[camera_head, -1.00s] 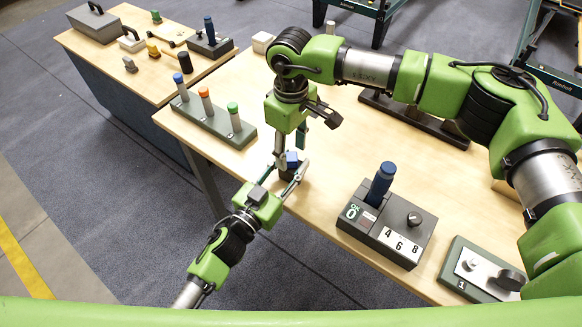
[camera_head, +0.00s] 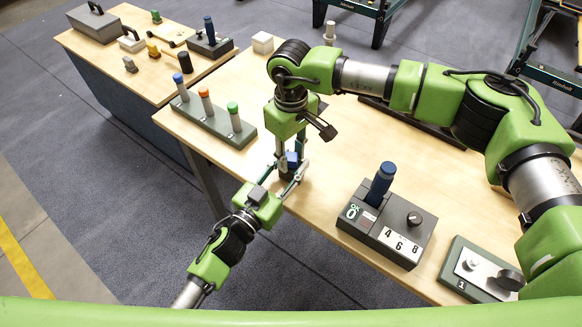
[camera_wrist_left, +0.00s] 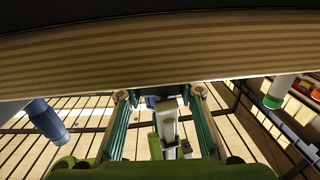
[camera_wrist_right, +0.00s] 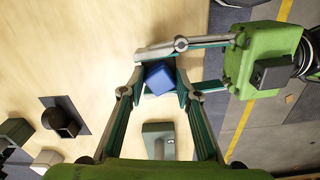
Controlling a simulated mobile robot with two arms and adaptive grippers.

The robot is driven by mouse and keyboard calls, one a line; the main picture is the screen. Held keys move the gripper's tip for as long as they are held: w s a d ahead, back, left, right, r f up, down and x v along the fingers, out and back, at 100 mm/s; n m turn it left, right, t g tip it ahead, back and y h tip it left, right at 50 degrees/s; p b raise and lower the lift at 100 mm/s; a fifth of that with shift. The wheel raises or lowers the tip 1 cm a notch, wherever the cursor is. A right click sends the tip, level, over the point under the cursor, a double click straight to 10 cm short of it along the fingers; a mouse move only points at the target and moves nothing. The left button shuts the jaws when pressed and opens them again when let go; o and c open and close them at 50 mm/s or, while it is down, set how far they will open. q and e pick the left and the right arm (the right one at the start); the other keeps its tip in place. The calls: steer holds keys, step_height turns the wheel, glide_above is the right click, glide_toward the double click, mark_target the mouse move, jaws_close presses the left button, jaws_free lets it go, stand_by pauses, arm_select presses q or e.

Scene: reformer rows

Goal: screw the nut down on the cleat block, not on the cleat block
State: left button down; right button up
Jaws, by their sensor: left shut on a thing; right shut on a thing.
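A small blue blocky piece (camera_head: 292,159), which I take to be the nut, sits between the fingertips of my right gripper (camera_head: 288,150), which points down from above. It also shows in the right wrist view (camera_wrist_right: 158,78). A dark piece (camera_head: 287,173), probably the cleat block, is just below it, mostly hidden. My left gripper (camera_head: 290,181) reaches in from the front and is shut around that piece near the table's front edge. The fingers of both grippers crowd together, so I cannot tell how far the nut is seated.
A rack with blue, orange and green-topped posts (camera_head: 213,120) stands left on the table. A dark box with a blue handle and number tiles (camera_head: 387,226) is at right, with a plate fixture (camera_head: 482,271) beyond. A white cube (camera_head: 262,43) lies behind.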

steer(key=shift+m, duration=0.8)
steer(key=o, duration=1.2)
steer(key=shift+o, duration=0.2)
steer(key=shift+r, duration=2.25)
steer(key=shift+c, duration=0.5)
